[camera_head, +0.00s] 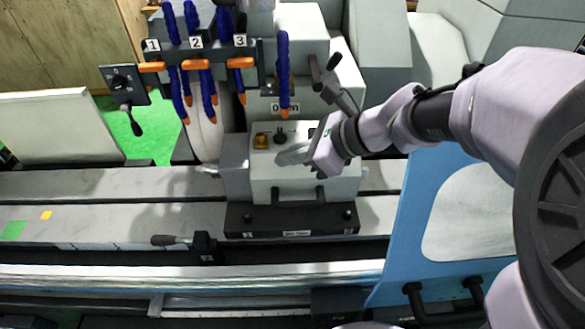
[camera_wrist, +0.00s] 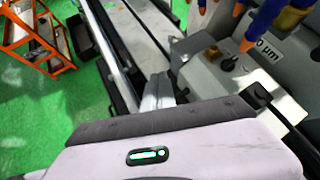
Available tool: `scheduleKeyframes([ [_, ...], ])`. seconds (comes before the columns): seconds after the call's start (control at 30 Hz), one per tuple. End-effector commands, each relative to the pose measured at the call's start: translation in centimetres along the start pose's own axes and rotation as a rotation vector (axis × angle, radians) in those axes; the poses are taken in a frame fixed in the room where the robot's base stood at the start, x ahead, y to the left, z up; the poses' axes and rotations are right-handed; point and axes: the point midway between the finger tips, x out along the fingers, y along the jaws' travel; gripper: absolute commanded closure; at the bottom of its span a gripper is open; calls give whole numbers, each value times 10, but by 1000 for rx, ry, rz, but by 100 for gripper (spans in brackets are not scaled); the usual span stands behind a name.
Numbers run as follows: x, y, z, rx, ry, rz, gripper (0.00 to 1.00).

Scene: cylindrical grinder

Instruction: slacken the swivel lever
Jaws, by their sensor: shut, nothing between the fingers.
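My gripper (camera_head: 293,155) is shut and empty, in front of the grey box-shaped head (camera_head: 312,188) in the middle of the machine. Its grey fingers also show in the wrist view (camera_wrist: 159,92), close together. No lever is labelled as the swivel lever. A black lever (camera_head: 170,240) lies level, pointing left from a black block on the front of the machine table, below and left of my gripper. It is clearly apart from my fingers. Another black-handled lever (camera_head: 132,118) hangs from a dark plate at the upper left. I cannot make out either lever in the wrist view.
Blue hoses with orange nozzles (camera_head: 205,90) hang above the head. Its top carries a yellow piece (camera_head: 261,141) and a black knob (camera_head: 280,135). A blue panel (camera_head: 410,235) stands at right. An orange shelf (camera_wrist: 38,35) stands on green floor. The table's left part is largely clear.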

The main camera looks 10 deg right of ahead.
Motion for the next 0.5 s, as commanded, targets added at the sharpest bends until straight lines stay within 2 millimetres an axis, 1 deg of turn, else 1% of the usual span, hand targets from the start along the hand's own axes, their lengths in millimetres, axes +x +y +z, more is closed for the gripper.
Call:
scheduleKeyframes([
  [0.03,3,6,-6,-40,11,3,100],
  [0.2,3,19,-12,-134,41,14,100],
  [0.5,2,22,-12,-156,48,17,100],
])
